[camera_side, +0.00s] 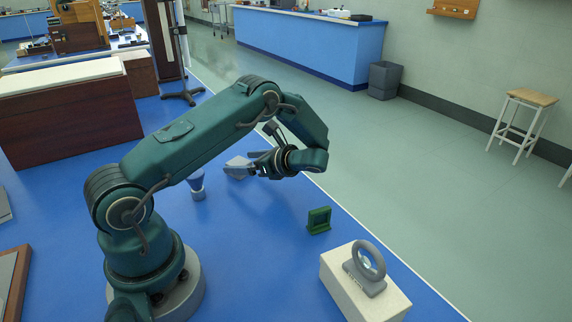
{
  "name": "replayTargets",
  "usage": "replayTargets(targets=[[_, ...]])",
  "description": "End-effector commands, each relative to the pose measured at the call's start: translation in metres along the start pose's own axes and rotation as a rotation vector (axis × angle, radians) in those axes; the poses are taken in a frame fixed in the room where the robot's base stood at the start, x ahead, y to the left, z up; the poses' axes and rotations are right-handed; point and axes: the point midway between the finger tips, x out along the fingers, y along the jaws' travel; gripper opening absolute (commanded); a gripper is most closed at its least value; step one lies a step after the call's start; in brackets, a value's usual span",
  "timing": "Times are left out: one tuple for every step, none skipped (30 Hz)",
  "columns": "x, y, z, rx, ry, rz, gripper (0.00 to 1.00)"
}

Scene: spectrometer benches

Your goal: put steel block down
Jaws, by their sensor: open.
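The steel block (236,171) is a light grey piece lying on the blue surface just left of my gripper. My gripper (254,163) is low over the surface, with its fingers pointing left toward the block. The fingers are open, and their tips are beside or around the block's right end. I cannot tell whether they touch it. The far side of the block and part of its right end are hidden.
A green frame (319,220) stands to the right. A ring-shaped lens holder (368,268) sits on a white block (337,278) at front right. Dark wooden boxes (75,120) stand behind left.

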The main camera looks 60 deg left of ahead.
Motion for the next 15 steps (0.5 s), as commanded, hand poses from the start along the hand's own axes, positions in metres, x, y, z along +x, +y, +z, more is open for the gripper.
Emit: replayTargets(targets=[[-0.012,-0.001,0.0,-0.001,0.001,-0.006,0.92],[-0.019,-0.001,0.0,-0.001,0.001,-0.006,0.92],[-0.028,-0.001,-0.001,-0.002,0.001,-0.008,0.92],[-0.034,-0.001,0.0,-0.001,0.001,-0.006,0.92],[-0.041,-0.001,-0.001,-0.001,0.001,-0.008,0.92],[-0.049,-0.001,-0.001,-0.002,0.002,-0.006,0.92],[-0.056,-0.001,-0.001,-0.001,0.002,-0.006,0.92],[-0.061,-0.001,-0.001,-0.001,0.002,-0.006,0.92],[-0.069,-0.001,-0.001,-0.002,0.001,-0.005,0.92],[-0.074,-0.001,-0.001,-0.002,0.002,-0.005,0.92],[-0.078,-0.001,-0.001,-0.001,0.001,-0.005,0.92],[-0.084,-0.001,-0.001,0.0,0.001,-0.004,0.92],[-0.087,-0.001,-0.001,-0.001,0.001,-0.003,0.92],[-0.09,-0.001,-0.001,-0.001,0.001,-0.003,0.92],[-0.093,0.0,-0.001,-0.001,0.001,-0.002,0.92]])
